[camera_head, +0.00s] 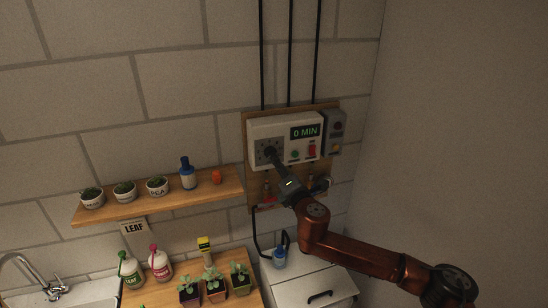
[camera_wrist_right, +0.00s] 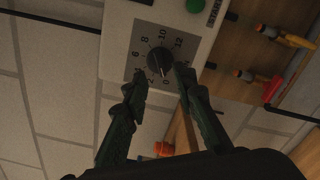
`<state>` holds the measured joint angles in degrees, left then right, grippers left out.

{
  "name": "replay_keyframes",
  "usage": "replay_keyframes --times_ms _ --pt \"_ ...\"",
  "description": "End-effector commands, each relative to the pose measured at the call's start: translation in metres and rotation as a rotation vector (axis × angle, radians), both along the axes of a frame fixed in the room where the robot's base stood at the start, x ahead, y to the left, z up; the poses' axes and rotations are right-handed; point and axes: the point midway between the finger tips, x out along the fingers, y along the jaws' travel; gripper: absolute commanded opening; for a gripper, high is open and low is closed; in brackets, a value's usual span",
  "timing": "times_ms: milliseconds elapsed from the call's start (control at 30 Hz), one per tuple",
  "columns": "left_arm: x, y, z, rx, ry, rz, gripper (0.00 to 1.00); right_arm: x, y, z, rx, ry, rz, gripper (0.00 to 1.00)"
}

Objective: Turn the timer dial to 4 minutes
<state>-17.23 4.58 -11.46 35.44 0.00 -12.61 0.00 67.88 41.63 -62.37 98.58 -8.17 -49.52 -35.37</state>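The timer (camera_head: 290,131) is a white box on a wooden backboard on the wall, and its display reads "0 MIN". In the right wrist view its black dial (camera_wrist_right: 159,59) sits on a grey plate numbered around the edge. The dial's light pointer mark faces the bottom of the plate, near the 0. My right gripper (camera_wrist_right: 160,82) is open, with its fingertips apart below and to either side of the dial. The right fingertip is very near the dial; whether it touches, I cannot tell. In the head view my right gripper (camera_head: 273,157) covers part of the dial.
The timer carries a green button (camera_head: 295,154) and a red switch (camera_head: 312,151). A grey box (camera_head: 335,132) adjoins it on the right. Tools with orange and red handles (camera_wrist_right: 270,88) hang below. A wooden shelf (camera_head: 110,210) with pots and a blue bottle is to the left.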

Motion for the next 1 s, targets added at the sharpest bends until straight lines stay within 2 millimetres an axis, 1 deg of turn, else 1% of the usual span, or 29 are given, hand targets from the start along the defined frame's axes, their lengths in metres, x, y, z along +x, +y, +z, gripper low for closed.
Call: replay_keyframes --times_ms 33,200,300,400,533,767,1000 --pt "0.0 0.0 0.004 0.0 0.0 0.0 0.25 0.008 0.002 0.003 -0.001 -0.001 -0.003 0.25" --pt "0.001 0.0 0.009 0.0 -0.002 0.0 0.25 0.032 0.01 0.002 0.001 -0.001 -0.002 0.25" --pt "0.002 0.0 0.011 0.0 -0.002 0.0 0.25 0.042 0.013 0.002 0.001 0.0 -0.003 0.25" --pt "0.002 0.0 0.012 0.0 -0.003 0.0 0.25 0.049 0.016 0.002 0.002 0.0 -0.001 0.25" --pt "0.002 0.0 0.012 0.0 -0.003 0.0 0.25 0.053 0.017 0.001 0.002 0.0 -0.002 0.25" --pt "0.002 0.0 0.012 0.0 -0.003 0.0 0.25 0.053 0.017 0.001 0.002 0.0 -0.002 0.25" --pt "0.002 0.0 0.012 -0.001 -0.004 0.0 0.25 0.053 0.017 0.001 0.002 0.0 -0.002 0.1"
